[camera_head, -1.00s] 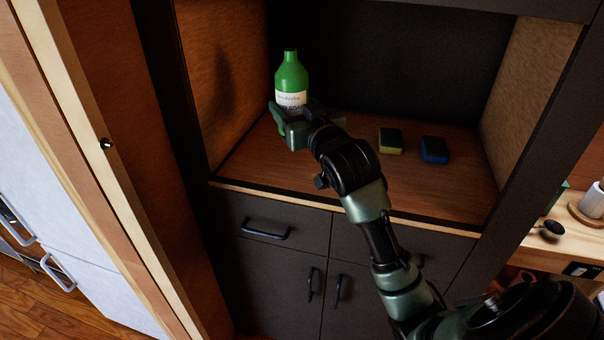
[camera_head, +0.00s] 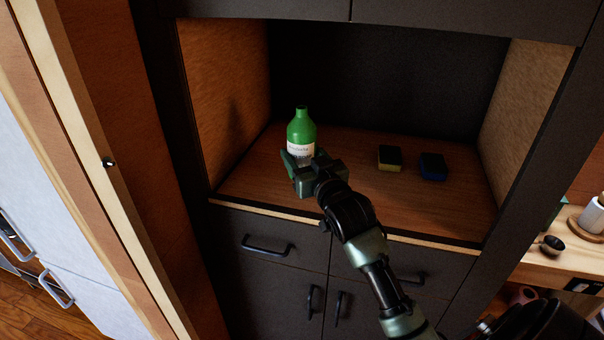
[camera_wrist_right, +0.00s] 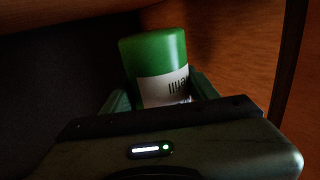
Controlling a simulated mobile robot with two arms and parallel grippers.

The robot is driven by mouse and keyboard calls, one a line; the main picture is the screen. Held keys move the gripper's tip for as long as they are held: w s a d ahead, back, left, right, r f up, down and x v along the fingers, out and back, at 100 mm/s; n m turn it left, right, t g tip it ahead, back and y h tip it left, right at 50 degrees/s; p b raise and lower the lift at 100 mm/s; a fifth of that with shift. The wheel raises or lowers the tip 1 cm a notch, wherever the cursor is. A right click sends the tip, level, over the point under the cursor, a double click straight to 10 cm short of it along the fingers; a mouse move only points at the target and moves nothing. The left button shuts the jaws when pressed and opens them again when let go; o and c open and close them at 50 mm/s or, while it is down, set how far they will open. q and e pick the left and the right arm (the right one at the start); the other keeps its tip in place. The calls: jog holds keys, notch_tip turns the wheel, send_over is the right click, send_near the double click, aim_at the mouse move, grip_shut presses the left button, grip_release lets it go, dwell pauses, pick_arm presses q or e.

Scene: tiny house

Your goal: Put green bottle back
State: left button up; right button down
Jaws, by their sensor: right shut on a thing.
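The green bottle (camera_head: 301,128) with a white label is upright at the left part of the cabinet's open shelf (camera_head: 400,208). My right gripper (camera_head: 301,163) is shut on its lower part, which the fingers partly hide. In the right wrist view the bottle (camera_wrist_right: 155,55) sits between the two fingers (camera_wrist_right: 160,98). Whether the bottle's base touches the shelf board is hidden by the gripper. My left gripper is not in view.
A yellow sponge (camera_head: 390,166) and a blue sponge (camera_head: 433,173), both dark on top, lie to the right on the shelf. Wooden side walls and a dark back enclose it. Drawers (camera_head: 265,245) are below. A wooden counter (camera_head: 560,265) is at the right.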

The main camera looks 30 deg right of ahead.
jog(key=shift+f, duration=2.8)
jog(key=shift+f, duration=0.1)
jog(key=shift+c, duration=2.1)
grip_release()
jog(key=s+a+b, duration=0.2)
jog(key=s, duration=0.9)
jog(key=shift+s+a, duration=0.2)
jog(key=shift+s, duration=0.2)
